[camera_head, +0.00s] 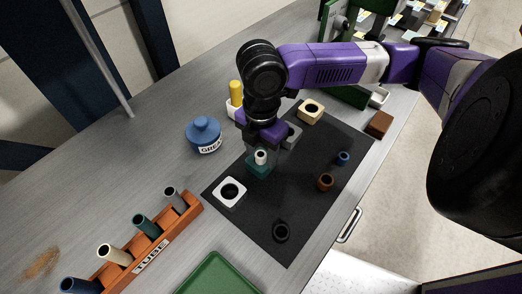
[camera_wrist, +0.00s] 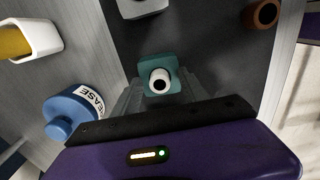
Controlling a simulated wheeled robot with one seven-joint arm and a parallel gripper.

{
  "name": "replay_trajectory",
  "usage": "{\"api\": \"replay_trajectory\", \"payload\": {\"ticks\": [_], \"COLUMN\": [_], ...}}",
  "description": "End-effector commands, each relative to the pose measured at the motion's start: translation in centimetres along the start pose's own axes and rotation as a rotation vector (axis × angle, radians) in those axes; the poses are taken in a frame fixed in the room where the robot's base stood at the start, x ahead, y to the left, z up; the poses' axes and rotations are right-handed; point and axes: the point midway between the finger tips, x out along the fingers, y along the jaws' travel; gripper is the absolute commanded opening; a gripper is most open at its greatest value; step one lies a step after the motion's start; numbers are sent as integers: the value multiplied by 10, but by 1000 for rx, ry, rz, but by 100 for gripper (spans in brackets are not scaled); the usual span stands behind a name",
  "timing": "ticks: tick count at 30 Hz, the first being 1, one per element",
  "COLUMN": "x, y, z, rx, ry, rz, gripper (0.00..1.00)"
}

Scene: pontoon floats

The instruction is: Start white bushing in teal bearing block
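The teal bearing block (camera_head: 258,170) sits on the dark mat below my gripper (camera_head: 262,152); the block also shows in the wrist view (camera_wrist: 146,66). The white bushing (camera_head: 261,157) is upright at the block's middle, its open end facing up, and shows in the wrist view (camera_wrist: 160,80). How deep it sits in the bore cannot be told. The fingertips are partly hidden.
A white block (camera_head: 229,192), a dark ring (camera_head: 281,231), a brown ring (camera_head: 325,181), a blue ring (camera_head: 342,158), a grey block (camera_head: 292,134) and a cream block (camera_head: 311,110) stand around on the mat (camera_head: 262,215). The grease bottle (camera_head: 203,135) and tube rack (camera_head: 150,257) are left.

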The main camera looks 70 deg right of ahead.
Motion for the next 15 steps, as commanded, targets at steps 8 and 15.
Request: {"api": "replay_trajectory", "payload": {"ticks": [8, 15], "x": [-9, -48], "y": [1, 1], "z": [0, 0], "rx": [0, -1], "ry": [0, -1], "rz": [3, 3], "gripper": [51, 51]}}
